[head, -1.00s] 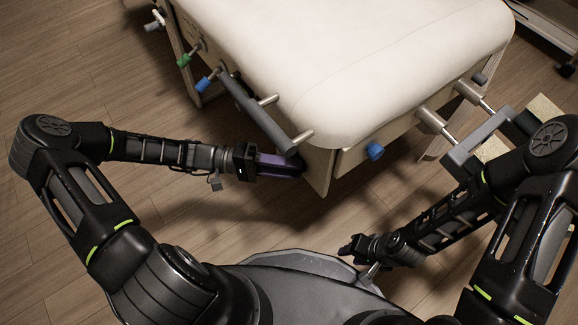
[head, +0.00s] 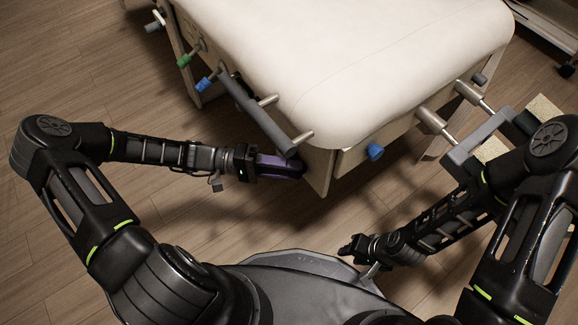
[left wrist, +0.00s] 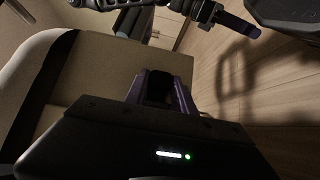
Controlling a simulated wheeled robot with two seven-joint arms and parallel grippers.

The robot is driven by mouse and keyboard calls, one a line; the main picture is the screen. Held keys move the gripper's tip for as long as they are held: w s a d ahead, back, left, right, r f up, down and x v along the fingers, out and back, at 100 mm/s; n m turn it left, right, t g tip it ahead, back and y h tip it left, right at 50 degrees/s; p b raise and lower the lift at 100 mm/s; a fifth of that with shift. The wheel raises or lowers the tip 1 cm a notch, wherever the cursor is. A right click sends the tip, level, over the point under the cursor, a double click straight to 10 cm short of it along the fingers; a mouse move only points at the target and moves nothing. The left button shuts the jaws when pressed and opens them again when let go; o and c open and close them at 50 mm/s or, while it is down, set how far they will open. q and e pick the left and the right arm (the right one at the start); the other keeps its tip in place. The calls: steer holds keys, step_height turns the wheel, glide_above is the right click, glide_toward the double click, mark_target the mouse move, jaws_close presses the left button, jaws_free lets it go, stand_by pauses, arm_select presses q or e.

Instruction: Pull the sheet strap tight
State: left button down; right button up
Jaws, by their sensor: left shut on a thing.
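My left gripper (head: 298,168) is low beside the near corner of the padded white table (head: 350,60), under the grey bar on its left side. Its purple fingers also show in the left wrist view (left wrist: 162,92), with something dark between them; the gripper is shut on it. The sheet strap is not clearly distinguishable; the dark thing may be part of it. My right gripper (head: 346,250) is low in front of my base, away from the table; its jaw opening is too small to judge.
The grey bar (head: 258,110) stands off the table's left side on metal posts. Green (head: 183,60) and blue (head: 204,84) knobs are further back; another blue knob (head: 375,152) is on the front. A grey handle (head: 475,138) juts out at right. The floor at left is clear.

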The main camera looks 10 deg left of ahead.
arm_select(q)
steer(key=s+d+p, duration=0.2)
steer(key=d, duration=0.1)
steer(key=shift+s+d+r, duration=0.2)
steer(key=shift+s, duration=0.2)
steer(key=shift+s+d+f, duration=0.25)
steer(key=shift+s, duration=0.05)
steer(key=c, duration=1)
jaws_free()
steer(key=shift+c, duration=0.2)
steer(key=a+p, duration=0.1)
steer(key=a, duration=0.6)
steer(key=shift+s+a+p, duration=0.3)
steer(key=shift+a+p, duration=0.05)
steer(key=shift+p, duration=0.05)
